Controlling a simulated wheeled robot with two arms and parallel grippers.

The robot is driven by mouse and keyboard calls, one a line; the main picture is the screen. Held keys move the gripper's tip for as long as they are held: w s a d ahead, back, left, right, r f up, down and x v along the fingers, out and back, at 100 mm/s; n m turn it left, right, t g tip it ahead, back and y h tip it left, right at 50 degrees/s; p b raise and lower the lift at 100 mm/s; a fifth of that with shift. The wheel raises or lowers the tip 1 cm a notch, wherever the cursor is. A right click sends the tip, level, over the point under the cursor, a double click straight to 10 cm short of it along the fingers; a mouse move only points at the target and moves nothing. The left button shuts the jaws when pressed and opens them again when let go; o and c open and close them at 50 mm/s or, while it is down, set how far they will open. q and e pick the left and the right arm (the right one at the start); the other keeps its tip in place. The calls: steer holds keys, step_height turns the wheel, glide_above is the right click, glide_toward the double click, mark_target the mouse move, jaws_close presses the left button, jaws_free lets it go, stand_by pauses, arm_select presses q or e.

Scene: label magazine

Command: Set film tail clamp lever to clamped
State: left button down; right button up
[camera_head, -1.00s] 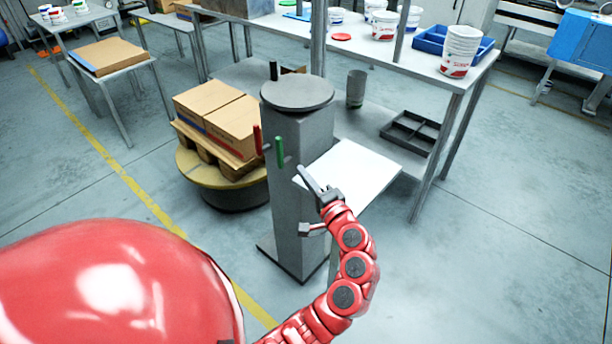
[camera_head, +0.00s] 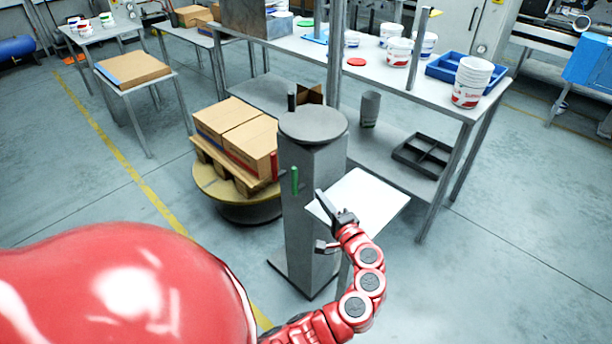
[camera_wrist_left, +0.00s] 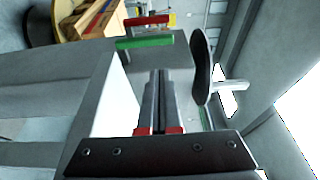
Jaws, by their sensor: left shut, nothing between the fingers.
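A grey column (camera_head: 308,225) with a round top (camera_head: 313,124) stands in the middle of the head view. A green handle (camera_head: 295,181) and a red handle (camera_head: 273,163) stick out at its left side; the frames do not show which is the clamp lever. Both show as bars in the left wrist view, green (camera_wrist_left: 145,42) nearer and red (camera_wrist_left: 147,20) behind. My left gripper (camera_head: 320,194) is shut and empty, just right of the green handle and apart from it. Its fingers (camera_wrist_left: 158,75) point toward the handles in the wrist view. My right gripper is out of view.
A white panel (camera_head: 375,197) lies right of the column, close to my left gripper. Boxes (camera_head: 238,135) on a pallet stand to the left. A long table (camera_head: 400,75) with tubs and a blue tray (camera_head: 455,70) is behind. Floor at right is open.

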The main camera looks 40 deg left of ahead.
mark_target(297, 177)
arm_select(q)
steer(key=shift+p+x, duration=0.75)
steer(key=shift+x, duration=4.25)
steer(key=s+b, duration=0.1)
steer(key=b, duration=0.1)
steer(key=s+n+b, duration=0.1)
steer(key=b, duration=0.1)
steer(key=shift+a+f, duration=0.1)
steer(key=shift+f, duration=0.15)
steer(key=shift+y, duration=0.3)
